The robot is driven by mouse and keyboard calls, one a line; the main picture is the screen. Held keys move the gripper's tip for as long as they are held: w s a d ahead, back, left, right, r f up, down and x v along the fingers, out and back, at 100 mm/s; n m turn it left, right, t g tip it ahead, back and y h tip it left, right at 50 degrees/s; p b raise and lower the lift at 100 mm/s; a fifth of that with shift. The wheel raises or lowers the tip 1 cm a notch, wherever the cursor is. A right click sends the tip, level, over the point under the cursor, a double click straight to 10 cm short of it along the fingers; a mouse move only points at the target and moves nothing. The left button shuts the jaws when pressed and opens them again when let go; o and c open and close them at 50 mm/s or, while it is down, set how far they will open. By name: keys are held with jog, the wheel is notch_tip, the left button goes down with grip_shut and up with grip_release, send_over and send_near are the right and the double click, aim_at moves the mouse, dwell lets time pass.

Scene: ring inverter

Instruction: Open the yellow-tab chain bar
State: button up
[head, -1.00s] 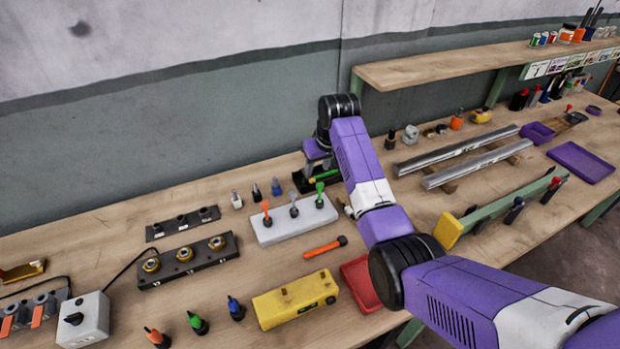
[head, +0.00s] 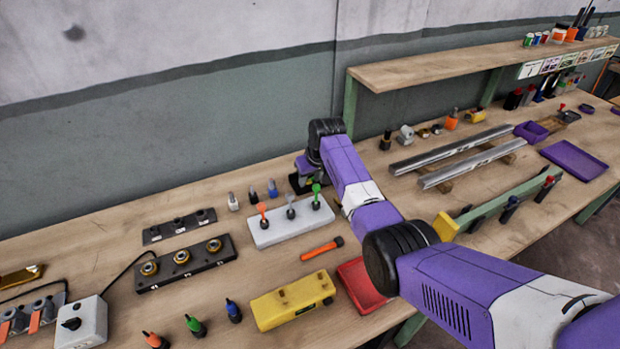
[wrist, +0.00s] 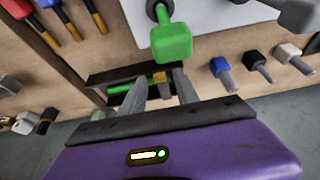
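In the wrist view a black tray-like base (wrist: 103,77) holds a green bar (wrist: 122,88) and a small orange-yellow tab (wrist: 159,77). I take this as the yellow-tab chain bar; no chain is visible. My gripper (wrist: 160,86) has its two grey fingers apart, one on each side of the tab. I cannot tell whether they touch it. In the head view my gripper (head: 305,176) is low over the black base (head: 300,184) near the wall, and my arm hides most of both.
A pale block with orange, grey and green levers (head: 268,237) stands just in front; its green lever (wrist: 172,42) is close to my fingers. Small upright plugs (head: 253,193) stand to the left. A red tray (head: 357,291) and a yellow box (head: 293,301) lie nearer me.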

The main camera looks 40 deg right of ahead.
grip_shut()
dwell(1.2)
